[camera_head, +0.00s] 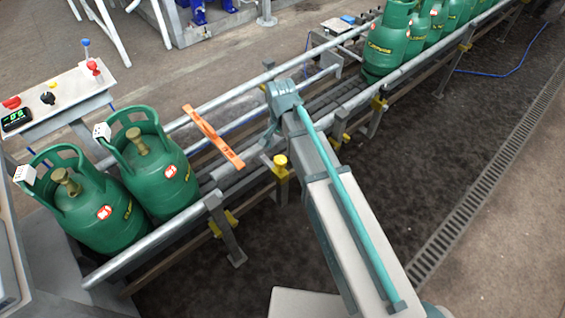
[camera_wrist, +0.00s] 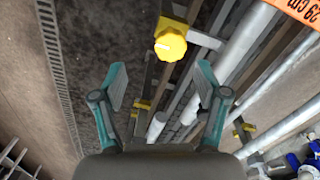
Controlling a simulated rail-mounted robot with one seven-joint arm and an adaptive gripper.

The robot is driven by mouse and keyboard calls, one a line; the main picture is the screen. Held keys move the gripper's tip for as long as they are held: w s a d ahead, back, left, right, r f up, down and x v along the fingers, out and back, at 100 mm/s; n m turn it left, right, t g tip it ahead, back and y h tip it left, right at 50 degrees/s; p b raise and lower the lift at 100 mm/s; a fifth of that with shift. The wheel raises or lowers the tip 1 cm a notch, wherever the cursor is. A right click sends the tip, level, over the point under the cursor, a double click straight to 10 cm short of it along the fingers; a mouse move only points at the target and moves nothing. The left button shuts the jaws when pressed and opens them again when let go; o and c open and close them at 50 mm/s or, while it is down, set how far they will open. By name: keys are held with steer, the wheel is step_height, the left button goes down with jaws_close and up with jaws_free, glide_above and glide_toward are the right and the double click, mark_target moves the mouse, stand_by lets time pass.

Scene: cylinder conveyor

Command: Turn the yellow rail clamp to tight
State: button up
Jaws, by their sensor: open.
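The yellow rail clamp knob (camera_head: 280,162) sits on a post at the near side of the conveyor, left of my arm. In the wrist view the yellow knob (camera_wrist: 171,46) is ahead of my fingers, above the middle of the picture, with a small pale mark on its face. My gripper (camera_wrist: 162,82) is open and empty, its two teal fingers spread wide. The knob lies beyond the fingertips, roughly in line with the gap between them, with no visible contact. In the head view my gripper is mostly hidden by my arm.
Metal guide rails (camera_head: 230,107) run along the conveyor. An orange strip (camera_head: 213,136) lies across them, its corner also in the wrist view (camera_wrist: 300,12). Green cylinders stand at left (camera_head: 155,165) and far right (camera_head: 385,48). A control panel (camera_head: 62,97) is at left.

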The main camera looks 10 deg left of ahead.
mark_target(280, 159)
steer(key=shift+m, duration=0.4)
steer(key=f, duration=0.5)
steer(key=w+f+b, duration=0.1)
steer(key=f, duration=0.2)
steer(key=shift+a+f, duration=0.1)
steer(key=shift+a, duration=0.3)
steer(key=c, duration=1.2)
steer(key=shift+o, duration=0.2)
